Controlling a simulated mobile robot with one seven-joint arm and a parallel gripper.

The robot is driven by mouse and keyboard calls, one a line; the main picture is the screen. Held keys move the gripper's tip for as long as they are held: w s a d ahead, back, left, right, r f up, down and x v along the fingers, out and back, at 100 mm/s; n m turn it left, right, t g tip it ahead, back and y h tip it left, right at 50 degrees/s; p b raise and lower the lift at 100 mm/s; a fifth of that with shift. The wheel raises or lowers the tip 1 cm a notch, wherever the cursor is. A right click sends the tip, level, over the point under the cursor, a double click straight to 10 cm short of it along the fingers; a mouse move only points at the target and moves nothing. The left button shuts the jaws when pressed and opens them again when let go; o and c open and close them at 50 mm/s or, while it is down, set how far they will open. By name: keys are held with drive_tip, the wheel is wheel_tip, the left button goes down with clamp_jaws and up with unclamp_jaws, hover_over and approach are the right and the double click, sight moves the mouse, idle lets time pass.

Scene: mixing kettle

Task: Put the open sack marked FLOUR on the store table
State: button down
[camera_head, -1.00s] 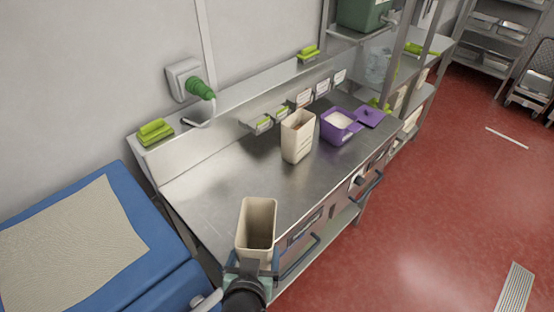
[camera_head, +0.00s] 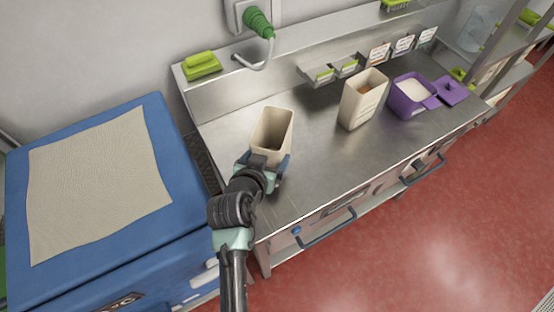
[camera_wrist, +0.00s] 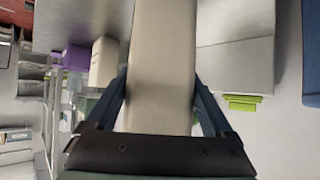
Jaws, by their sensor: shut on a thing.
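My gripper (camera_head: 266,166) is shut on a beige, open-topped sack (camera_head: 273,133), upright with its mouth up. No marking shows on its visible faces, and its inside looks dark. In the wrist view the same sack (camera_wrist: 162,65) stands between the two blue fingers. It is over the left end of a steel table (camera_head: 325,160); I cannot tell whether its base touches the top. A second beige open sack (camera_head: 362,100) stands farther right on the table, with brown contents and unreadable print. Neither sack shows a readable FLOUR label.
A purple tub (camera_head: 405,98) of white stuff and its purple lid (camera_head: 450,91) are at the table's right. Label holders (camera_head: 345,68) line the back. A blue bin (camera_head: 185,190) with a beige cloth (camera_head: 100,180) stands left. The steel between the sacks is clear.

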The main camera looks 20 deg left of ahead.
drive_tip(key=shift+f, duration=3.15)
drive_tip(key=shift+f, duration=0.2)
unclamp_jaws()
drive_tip(key=shift+r, duration=0.1)
drive_tip(key=shift+r, duration=0.25)
drive_tip(key=shift+s, duration=0.3)
drive_tip(key=v, duration=1.1)
drive_tip(key=shift+s+r+b, duration=0.15)
drive_tip(key=shift+r+b, duration=0.05)
drive_tip(key=shift+b, duration=0.2)
